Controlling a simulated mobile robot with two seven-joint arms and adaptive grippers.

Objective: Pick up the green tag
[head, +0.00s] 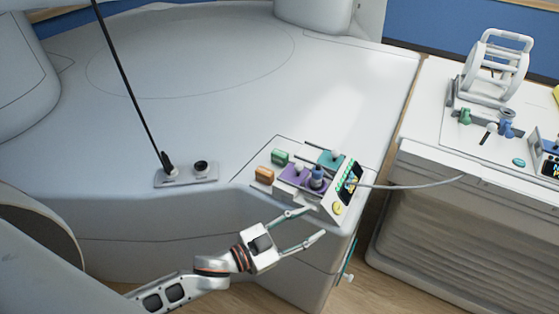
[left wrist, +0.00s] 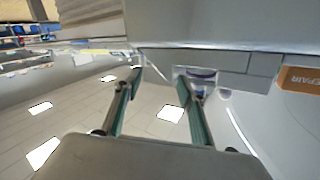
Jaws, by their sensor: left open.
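The green tag (head: 280,157) is a small green block on the left part of the control panel on the big white machine, in the head view. An orange tag (head: 265,174) sits just in front of it; in the left wrist view it (left wrist: 298,79) shows the letters "PAIR". My left gripper (head: 312,224) is open and empty, in front of the panel's near edge and to the right of the green tag, apart from it. Its fingers also show in the left wrist view (left wrist: 160,80). The green tag is not visible in the left wrist view. My right gripper is not in view.
A purple pad with a dark-topped knob (head: 317,177), a teal pad (head: 331,158) and a small screen (head: 349,177) crowd the panel. A grey cable (head: 420,185) runs right to a white cabinet (head: 470,205). A black rod (head: 130,85) rises from a plate at left.

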